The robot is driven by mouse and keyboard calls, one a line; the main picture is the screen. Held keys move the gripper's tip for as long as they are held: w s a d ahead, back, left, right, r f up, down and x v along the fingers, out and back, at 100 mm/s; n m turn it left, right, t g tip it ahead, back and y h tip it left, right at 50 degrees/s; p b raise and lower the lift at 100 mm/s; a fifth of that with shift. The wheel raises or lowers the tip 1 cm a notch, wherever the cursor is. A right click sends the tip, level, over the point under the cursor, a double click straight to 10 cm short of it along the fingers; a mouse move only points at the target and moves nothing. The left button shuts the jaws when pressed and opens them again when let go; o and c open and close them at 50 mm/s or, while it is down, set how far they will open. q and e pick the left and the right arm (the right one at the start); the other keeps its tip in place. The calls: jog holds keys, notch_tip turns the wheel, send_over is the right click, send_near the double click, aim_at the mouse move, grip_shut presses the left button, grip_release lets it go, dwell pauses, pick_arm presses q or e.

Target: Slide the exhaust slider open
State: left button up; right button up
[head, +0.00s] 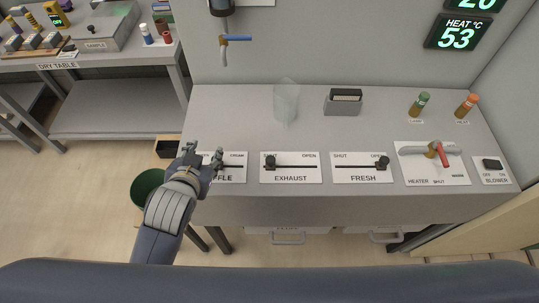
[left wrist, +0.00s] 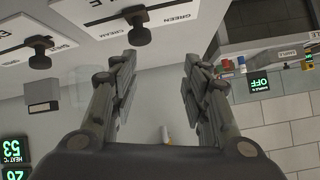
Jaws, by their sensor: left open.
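The exhaust slider's dark knob (head: 271,161) is at the left, shut end of its slot on the white EXHAUST panel (head: 290,175), whose right end is labelled OPEN. It also shows in the left wrist view (left wrist: 40,60), beside the SHUT label. My left gripper (head: 203,154) is open and empty, over the left part of the baffle panel (head: 235,175), left of the exhaust knob and apart from it. In the left wrist view its fingers (left wrist: 159,75) are spread with nothing between them, and the baffle knob (left wrist: 138,30) is beyond them. My right gripper is out of view.
The fresh slider's knob (head: 383,162) is at its OPEN end. Farther right are the heater lever (head: 438,151) and the blower switch (head: 491,164). A clear beaker (head: 285,100) and a grey box (head: 343,102) stand behind the panels. A green bin (head: 147,186) is below left.

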pick_arm(q)
jog(key=w+d+r+m+t+h, duration=0.35)
jog(key=w+d+r, duration=0.2)
jog(key=r, duration=0.55)
jog(key=w+d+r+m+t+h, duration=0.3)
jog(key=w+d+r+t, duration=0.15)
jog(key=d+r, duration=0.4)
jog(key=s+d+r+m+h, duration=0.4)
jog(key=d+r+m+h, duration=0.35)
jog(key=r, duration=0.25)
jog(key=s+d+r+m+g+h, duration=0.2)
jog(key=s+d+m+g+h, duration=0.8)
jog(key=m+g, duration=0.55)
jog(key=s+d+f+m+g+y, duration=0.5)
jog(key=m+g, duration=0.2)
jog(key=m, duration=0.1)
jog(key=m+t+y, duration=0.4)
jog(key=y, duration=1.5)
send_near(270, 159)
notch_tip(270, 159, down, 7)
jog(key=p, duration=0.3)
jog(key=shift+w+d+f+p, duration=0.1)
jog(key=shift+d+f+p, duration=0.05)
jog(key=shift+p, duration=0.2)
jog(key=shift+f, duration=0.6)
